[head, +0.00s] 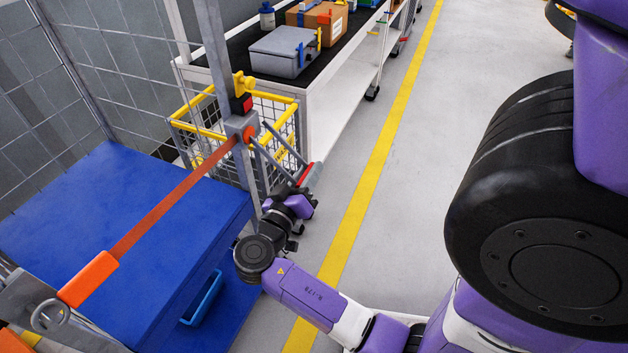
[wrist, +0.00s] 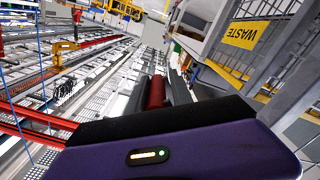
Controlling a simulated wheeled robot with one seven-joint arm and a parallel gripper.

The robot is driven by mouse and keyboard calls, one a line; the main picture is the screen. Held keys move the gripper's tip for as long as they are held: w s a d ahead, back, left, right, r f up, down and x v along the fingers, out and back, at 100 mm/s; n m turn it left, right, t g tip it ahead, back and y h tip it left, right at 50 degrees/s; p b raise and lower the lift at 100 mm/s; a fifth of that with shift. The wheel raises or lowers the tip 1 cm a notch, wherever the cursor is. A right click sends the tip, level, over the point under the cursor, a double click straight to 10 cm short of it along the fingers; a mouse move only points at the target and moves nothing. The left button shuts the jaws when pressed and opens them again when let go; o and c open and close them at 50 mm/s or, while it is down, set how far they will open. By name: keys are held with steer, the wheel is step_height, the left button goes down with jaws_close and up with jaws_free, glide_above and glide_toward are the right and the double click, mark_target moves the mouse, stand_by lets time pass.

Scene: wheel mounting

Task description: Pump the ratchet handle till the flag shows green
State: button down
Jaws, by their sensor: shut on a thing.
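The ratchet (head: 241,128) sits on a grey post at the corner of the blue bench. Its handle (head: 283,152), two grey bars, slopes down to the right to a red grip (head: 304,174). My gripper (head: 308,181) is shut on the red grip, which also shows between the fingers in the wrist view (wrist: 156,92). The fingers partly hide the grip. An indicator on the post above the ratchet shows a red face (head: 247,103), which appears to be the flag. An orange strap (head: 170,202) runs taut from the ratchet to an orange end piece (head: 88,279).
The blue bench (head: 120,215) fills the left. A yellow-rimmed wire basket (head: 197,125) stands close behind the post. A white cart (head: 317,115) with a grey case (head: 284,50) is beyond. Grey floor with a yellow line (head: 386,130) is clear to the right.

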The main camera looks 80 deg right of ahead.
steer(key=w+d+f+m+b, duration=0.1)
steer(key=w+f+m+b, duration=0.4)
steer(key=b, duration=1.1)
steer(key=w+m, duration=0.2)
steer(key=w, duration=0.1)
steer(key=shift+d+m, duration=0.3)
steer(key=shift+d, duration=0.1)
steer(key=c, duration=1.3)
jaws_free()
steer(key=p+v, duration=0.1)
steer(key=v, duration=0.7)
steer(key=shift+d, duration=0.1)
